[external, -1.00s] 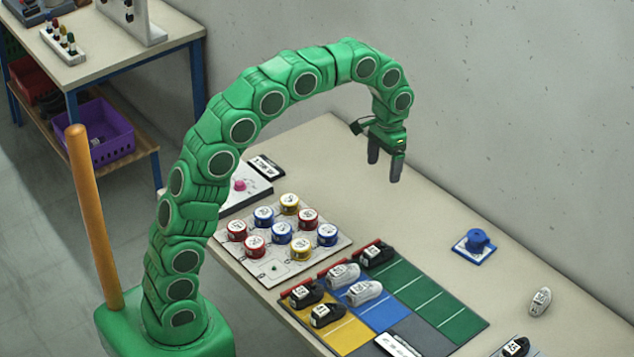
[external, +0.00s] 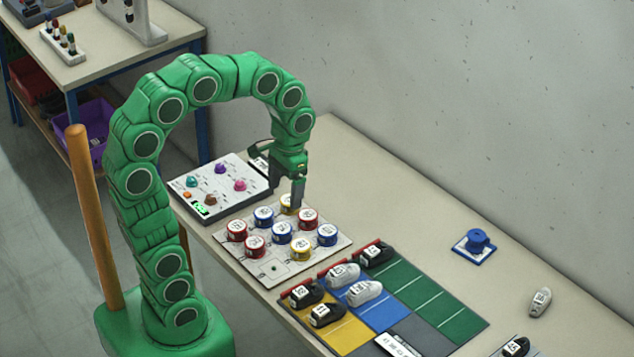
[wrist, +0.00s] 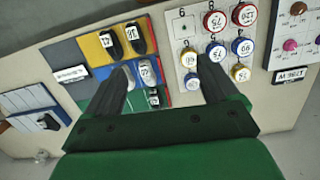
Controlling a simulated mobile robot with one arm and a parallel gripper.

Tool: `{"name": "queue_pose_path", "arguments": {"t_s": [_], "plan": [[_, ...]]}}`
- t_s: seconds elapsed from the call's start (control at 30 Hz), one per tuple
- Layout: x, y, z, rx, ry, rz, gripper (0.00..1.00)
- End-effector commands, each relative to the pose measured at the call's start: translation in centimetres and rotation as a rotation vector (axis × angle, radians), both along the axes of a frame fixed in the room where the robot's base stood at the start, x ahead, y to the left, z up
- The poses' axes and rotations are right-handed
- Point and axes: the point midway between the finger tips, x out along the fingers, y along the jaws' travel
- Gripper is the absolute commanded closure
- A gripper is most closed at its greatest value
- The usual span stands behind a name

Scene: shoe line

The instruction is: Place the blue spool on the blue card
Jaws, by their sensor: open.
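A blue round, spool-like thing (external: 476,238) sits on a small blue square base with pale edges (external: 472,255), right of the mat. I cannot tell whether this base is a card. Several round spools with white number labels stand on a white board. Three are blue: a back-left one (external: 264,216), a middle one (external: 282,233) and a right one (external: 327,235). My gripper (external: 297,206) is open and points down at the board's back edge, by a yellow spool (external: 287,203) that it partly hides. In the wrist view, its fingers (wrist: 162,66) are apart with nothing held.
A mat with yellow, blue, green (external: 430,298) and grey fields holds several shoes. A control box (external: 220,185) with coloured knobs stands left of the board. A grey shoe (external: 540,302) lies at the right.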

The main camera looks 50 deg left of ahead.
Motion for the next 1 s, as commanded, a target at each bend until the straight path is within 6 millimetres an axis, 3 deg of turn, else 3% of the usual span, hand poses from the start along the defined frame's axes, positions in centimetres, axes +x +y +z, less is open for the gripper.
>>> {"name": "queue_pose_path", "arguments": {"t_s": [0.3, 0.5, 0.7, 1.0], "plan": [[-8.8, 1.5, -2.2, 0.007, 0.015, 0.028, 0.13], [-13.5, 1.9, -3.7, 0.001, 0.012, 0.039, 0.13], [-16.2, 2.0, -5.0, 0.001, 0.021, 0.044, 0.13], [-16.6, 2.2, -5.2, 0.005, 0.022, 0.049, 0.13]]}}
